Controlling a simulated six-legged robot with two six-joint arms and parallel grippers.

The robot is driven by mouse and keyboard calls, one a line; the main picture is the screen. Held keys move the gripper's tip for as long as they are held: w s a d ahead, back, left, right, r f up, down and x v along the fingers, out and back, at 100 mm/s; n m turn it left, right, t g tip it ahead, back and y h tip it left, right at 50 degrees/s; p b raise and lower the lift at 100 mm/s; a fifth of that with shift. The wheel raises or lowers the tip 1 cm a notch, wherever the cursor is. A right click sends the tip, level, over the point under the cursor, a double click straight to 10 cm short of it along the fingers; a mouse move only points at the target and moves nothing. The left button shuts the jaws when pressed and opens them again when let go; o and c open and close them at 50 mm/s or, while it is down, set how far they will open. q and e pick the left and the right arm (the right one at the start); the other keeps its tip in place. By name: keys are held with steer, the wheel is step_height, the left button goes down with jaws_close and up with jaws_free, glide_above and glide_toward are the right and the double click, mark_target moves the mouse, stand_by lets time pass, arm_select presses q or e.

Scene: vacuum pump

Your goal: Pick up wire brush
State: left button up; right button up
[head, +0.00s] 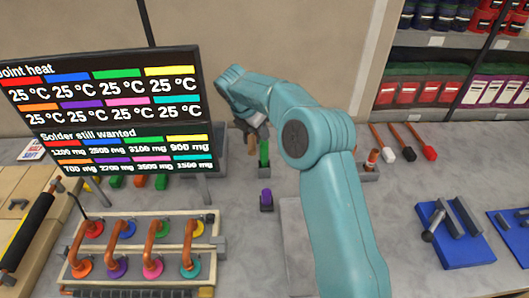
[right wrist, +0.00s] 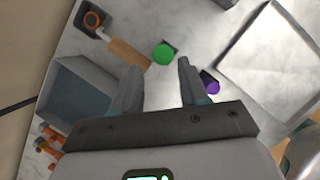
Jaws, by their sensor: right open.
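A tool with a wooden handle (right wrist: 128,52) lies ahead of my right gripper in the right wrist view. It is likely the wire brush, but I cannot make out bristles. Its thin grey neck runs to a dark square piece with an orange ring (right wrist: 93,19). My right gripper (right wrist: 157,66) is open and empty, with the handle just beyond its left fingertip. In the head view the right gripper (head: 254,129) is small, over the back of the bench, and partly hidden by my arm. My left gripper is not in view.
A green cylinder (head: 264,153) stands close by the right gripper, with a purple one (head: 266,199) nearer. A grey bin (right wrist: 75,95) lies left in the wrist view. A display (head: 105,110) and a pipe rack (head: 135,245) stand at left. Blue trays (head: 455,235) lie at right.

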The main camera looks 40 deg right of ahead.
mark_target(262, 142)
steer(key=x, duration=0.4)
steer(key=shift+s+a+f, duration=0.1)
steer(key=shift+a+f, duration=0.1)
steer(key=shift+d+f, duration=0.25)
steer(key=shift+f, duration=0.25)
steer(key=x, duration=0.4)
steer(key=shift+s+a+f, duration=0.1)
steer(key=shift+s+f, duration=0.1)
steer(key=shift+f, duration=0.15)
steer(key=shift+w+d+f, duration=0.1)
steer(key=shift+d+f, duration=0.05)
steer(key=shift+d, duration=0.05)
steer(key=shift+a, duration=0.1)
steer(key=c, duration=0.7)
